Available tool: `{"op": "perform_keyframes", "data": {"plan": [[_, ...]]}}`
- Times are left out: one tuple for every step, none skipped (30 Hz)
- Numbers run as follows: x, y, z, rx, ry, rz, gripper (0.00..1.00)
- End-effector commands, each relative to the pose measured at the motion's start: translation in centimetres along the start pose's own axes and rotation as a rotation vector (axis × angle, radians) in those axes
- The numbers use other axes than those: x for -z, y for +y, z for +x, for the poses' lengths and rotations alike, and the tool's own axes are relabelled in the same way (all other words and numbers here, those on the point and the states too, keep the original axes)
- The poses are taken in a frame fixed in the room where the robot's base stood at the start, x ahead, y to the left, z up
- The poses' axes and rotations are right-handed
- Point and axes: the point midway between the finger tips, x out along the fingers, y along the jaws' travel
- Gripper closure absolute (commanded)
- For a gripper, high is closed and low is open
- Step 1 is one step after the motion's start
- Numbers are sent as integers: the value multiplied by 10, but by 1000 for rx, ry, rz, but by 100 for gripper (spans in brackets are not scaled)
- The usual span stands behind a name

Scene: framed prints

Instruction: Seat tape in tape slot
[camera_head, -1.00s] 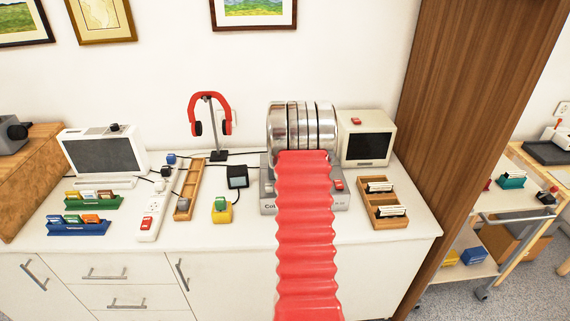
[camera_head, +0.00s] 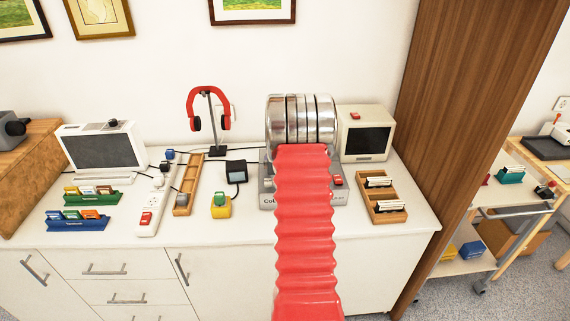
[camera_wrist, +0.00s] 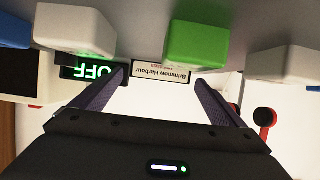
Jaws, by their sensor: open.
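In the wrist view a small dark-edged piece with a white label reading roughly "Brinmow Harbour" (camera_wrist: 163,72) looks like the tape. It lies against a grey panel (camera_wrist: 140,35), and I cannot tell how deep it sits in a slot. The label appears upside down. My gripper (camera_wrist: 165,80) is open, with its two dark fingers on either side of the label and a clear gap between them. A green button (camera_wrist: 198,40) and a white button (camera_wrist: 75,30) stick out from the panel. In the head view, the gripper and tape are hidden.
A green "OFF" display (camera_wrist: 88,71) glows beside the left finger. In the head view a grey base (camera_head: 266,196) stands behind a red ribbed sleeve. Red headphones (camera_head: 208,92), a wooden tray (camera_head: 382,198), a power strip (camera_head: 152,207) and a yellow box (camera_head: 221,208) surround it.

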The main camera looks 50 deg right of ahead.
Motion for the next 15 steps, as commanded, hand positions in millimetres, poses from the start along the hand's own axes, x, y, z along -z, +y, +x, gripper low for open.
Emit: {"op": "perform_keyframes", "data": {"plan": [[1, 0, -5, 0, 0, 0, 7], [1, 0, -7, 0, 1, 0, 7], [1, 0, -12, 0, 0, 0, 7], [0, 0, -15, 0, 1, 0, 7], [1, 0, -19, 0, 2, 0, 7], [1, 0, -24, 0, 1, 0, 7], [1, 0, -28, 0, 1, 0, 7], [1, 0, -32, 0, 1, 0, 7], [1, 0, -38, 0, 0, 0, 7], [0, 0, -42, 0, 0, 0, 7], [0, 0, -46, 0, 0, 0, 7], [1, 0, -51, 0, 2, 0, 7], [1, 0, -55, 0, 1, 0, 7], [1, 0, -59, 0, 1, 0, 7], [1, 0, -65, 0, 1, 0, 7]]}}
